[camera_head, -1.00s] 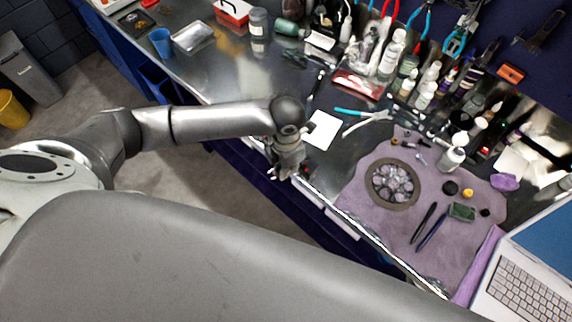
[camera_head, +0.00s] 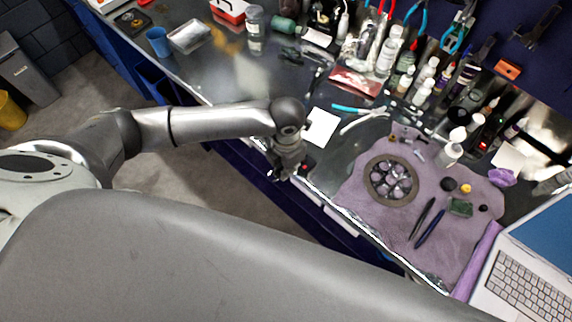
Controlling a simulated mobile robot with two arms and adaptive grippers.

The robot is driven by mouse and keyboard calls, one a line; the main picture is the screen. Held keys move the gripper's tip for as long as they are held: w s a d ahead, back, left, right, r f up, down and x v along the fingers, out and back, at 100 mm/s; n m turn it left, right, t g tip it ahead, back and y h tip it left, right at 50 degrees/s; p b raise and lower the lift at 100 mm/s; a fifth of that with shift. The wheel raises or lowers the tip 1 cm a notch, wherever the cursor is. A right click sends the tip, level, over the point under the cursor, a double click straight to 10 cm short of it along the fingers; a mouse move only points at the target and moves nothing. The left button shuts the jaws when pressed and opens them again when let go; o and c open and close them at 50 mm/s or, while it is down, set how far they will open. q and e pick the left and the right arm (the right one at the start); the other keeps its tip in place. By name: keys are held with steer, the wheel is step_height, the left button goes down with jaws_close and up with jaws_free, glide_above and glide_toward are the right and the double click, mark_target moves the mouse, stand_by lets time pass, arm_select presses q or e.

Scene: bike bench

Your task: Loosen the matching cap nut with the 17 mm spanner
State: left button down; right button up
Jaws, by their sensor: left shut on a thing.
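My left gripper (camera_head: 285,170) hangs at the front edge of the metal bench, in the middle of the view. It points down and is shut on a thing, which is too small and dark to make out. A small red spot shows on the bench edge just right of it. I cannot pick out a 17 mm spanner or a cap nut for certain. Several small metal parts and tools lie around the top of the purple cloth (camera_head: 352,205), too small to name. My right gripper is not in view.
A round dish of parts (camera_head: 391,181) lies on the cloth. A laptop (camera_head: 525,265) is at the right. Bottles (camera_head: 388,55) crowd the back. The bench's left middle is mostly clear.

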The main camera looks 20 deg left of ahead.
arm_select(q)
steer(key=shift+d, duration=0.1)
steer(key=shift+s+d+n, duration=0.1)
steer(key=shift+d+n, duration=0.1)
steer(key=shift+n, duration=0.4)
steer(key=shift+d+n, duration=0.2)
steer(key=shift+n, duration=0.2)
steer(key=shift+s+d+n, duration=0.1)
steer(key=shift+d+n, duration=0.1)
steer(key=shift+n, duration=0.2)
steer(key=shift+d+n, duration=0.2)
steer(key=shift+n, duration=0.2)
steer(key=shift+s+d+n, duration=0.1)
steer(key=shift+d+n, duration=0.1)
steer(key=shift+n, duration=0.2)
steer(key=shift+d+n, duration=0.55)
steer(key=shift+n, duration=0.5)
steer(key=shift+d+n, duration=0.5)
steer(key=shift+n, duration=0.55)
stand_by(0.9)
steer(key=shift+r, duration=1.45)
